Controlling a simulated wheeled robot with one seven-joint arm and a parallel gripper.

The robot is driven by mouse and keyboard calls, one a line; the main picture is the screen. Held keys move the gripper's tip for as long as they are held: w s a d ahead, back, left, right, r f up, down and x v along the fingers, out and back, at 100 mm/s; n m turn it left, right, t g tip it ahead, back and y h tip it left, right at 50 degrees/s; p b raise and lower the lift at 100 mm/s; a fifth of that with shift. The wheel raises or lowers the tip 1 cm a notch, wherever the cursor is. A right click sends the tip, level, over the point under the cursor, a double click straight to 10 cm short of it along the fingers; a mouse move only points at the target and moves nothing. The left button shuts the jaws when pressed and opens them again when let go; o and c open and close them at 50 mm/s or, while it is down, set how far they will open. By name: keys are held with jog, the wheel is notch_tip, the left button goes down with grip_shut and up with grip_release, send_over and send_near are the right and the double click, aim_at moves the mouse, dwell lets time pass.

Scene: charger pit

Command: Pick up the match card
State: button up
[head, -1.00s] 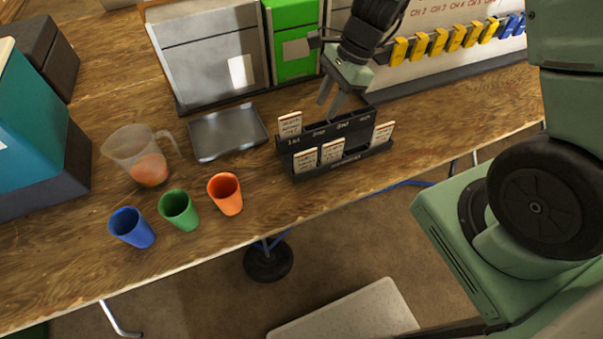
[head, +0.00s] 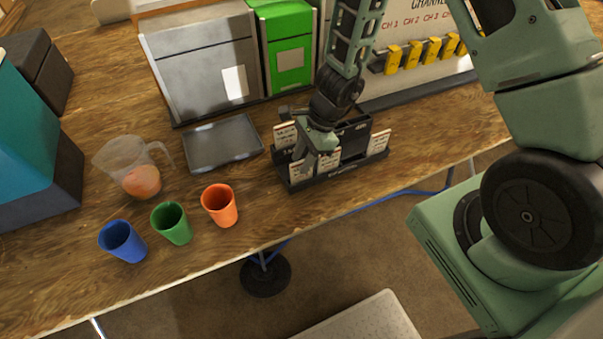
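Several small white printed cards stand in a black card rack near the table's front edge; the rack's front lip (head: 345,170) is bare. One card (head: 285,134) stands at the back left, one (head: 328,162) at the front middle, one (head: 379,142) at the right end. The print is too small to tell which is the match card. My gripper (head: 307,163) points down over the rack's left front, at the front-left card. Its fingers are partly hidden, and whether they touch or hold the card cannot be told.
A grey tray (head: 222,146) lies left of the rack. Orange (head: 219,206), green (head: 172,224) and blue (head: 122,242) cups and a clear jug (head: 133,167) stand further left. Grey and green boxes (head: 290,50) and a board with yellow clips stand behind.

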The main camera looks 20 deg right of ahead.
jog(key=x, duration=0.3)
jog(key=shift+s+f, duration=0.15)
grip_shut()
